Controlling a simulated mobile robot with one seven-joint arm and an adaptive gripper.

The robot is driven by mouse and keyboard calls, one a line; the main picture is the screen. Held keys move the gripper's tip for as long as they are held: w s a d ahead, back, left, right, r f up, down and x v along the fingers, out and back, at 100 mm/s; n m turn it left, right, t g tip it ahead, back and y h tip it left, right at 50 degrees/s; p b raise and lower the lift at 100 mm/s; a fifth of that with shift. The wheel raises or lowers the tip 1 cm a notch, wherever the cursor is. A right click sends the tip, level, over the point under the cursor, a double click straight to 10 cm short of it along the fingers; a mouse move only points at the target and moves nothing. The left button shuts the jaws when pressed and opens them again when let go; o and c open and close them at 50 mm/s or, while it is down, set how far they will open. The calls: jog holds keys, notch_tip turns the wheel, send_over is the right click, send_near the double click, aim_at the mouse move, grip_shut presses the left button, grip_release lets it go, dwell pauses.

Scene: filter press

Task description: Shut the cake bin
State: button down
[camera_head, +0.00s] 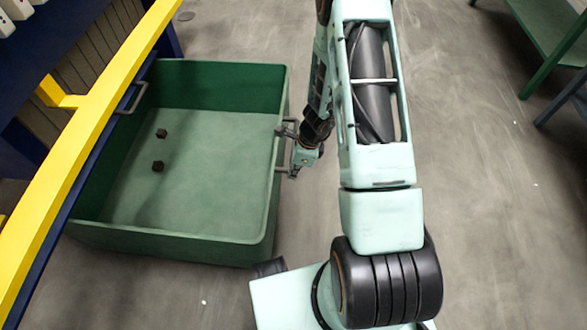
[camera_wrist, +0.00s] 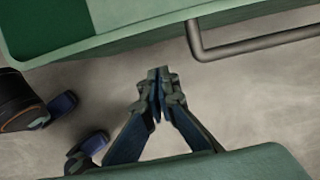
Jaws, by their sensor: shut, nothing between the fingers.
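The cake bin (camera_head: 262,215) is a green open-topped box on the floor at the left in the head view. It stands partly out from under the blue and yellow frame. A grey bar handle (camera_head: 281,168) is on its right wall. My gripper (camera_head: 281,128) is at that right wall, by the handle. In the wrist view, my gripper (camera_wrist: 158,72) is shut and empty, its fingertips pointing at the bin's wall (camera_wrist: 120,42). The handle (camera_wrist: 255,44) shows to the right of the fingertips, apart from them in the picture. Whether the fingers touch the bin cannot be told.
A yellow rail (camera_head: 95,120) crosses above the bin's left side. Two small dark lumps lie inside the bin, one of them (camera_head: 158,166) near its middle. A green table (camera_head: 550,30) stands at the top right. The concrete floor (camera_head: 480,200) right of my arm is clear.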

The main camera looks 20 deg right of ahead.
jog(key=w+a+f+b, duration=0.1)
jog(key=a+f, duration=0.3)
jog(key=shift+w+a, duration=0.35)
